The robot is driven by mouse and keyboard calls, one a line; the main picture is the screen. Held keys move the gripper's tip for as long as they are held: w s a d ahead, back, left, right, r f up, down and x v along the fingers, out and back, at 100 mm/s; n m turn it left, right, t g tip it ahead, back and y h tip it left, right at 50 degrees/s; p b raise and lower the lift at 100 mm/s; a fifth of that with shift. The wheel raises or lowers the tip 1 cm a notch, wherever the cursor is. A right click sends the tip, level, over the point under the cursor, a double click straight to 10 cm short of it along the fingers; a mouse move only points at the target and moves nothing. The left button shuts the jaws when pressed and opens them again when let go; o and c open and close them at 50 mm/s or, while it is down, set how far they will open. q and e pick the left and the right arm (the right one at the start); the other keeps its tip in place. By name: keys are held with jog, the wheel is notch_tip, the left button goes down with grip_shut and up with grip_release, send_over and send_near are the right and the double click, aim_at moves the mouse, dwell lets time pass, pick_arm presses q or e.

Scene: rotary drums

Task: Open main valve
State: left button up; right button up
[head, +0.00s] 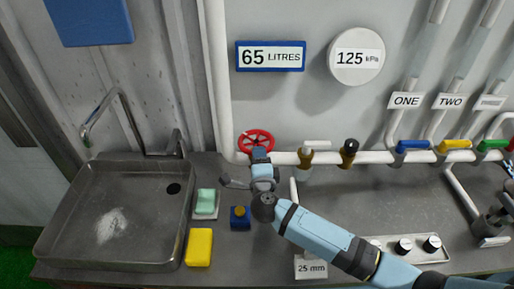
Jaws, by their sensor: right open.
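A red handwheel (256,136), which looks like the main valve, sits on the white pipe at the foot of the wall, left of centre. My right gripper (261,154) reaches up from the lower right, with its tip just in front of the wheel's lower part. It is open and overlaps the wheel in the picture; I cannot tell whether it touches. The gripper hides the lower part of the wheel. My left gripper is not in view.
A sink (70,214) with a tap (118,92) is at left. A yellow sponge (199,247), green soap (206,198) and a blue box with a yellow knob (240,218) lie beside it. Blue (412,145), yellow (455,143) and green (494,144) valve handles line the pipe at right.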

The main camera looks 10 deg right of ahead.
jog(key=shift+w+d, duration=0.2)
jog(key=shift+w, duration=1.8)
grip_shut()
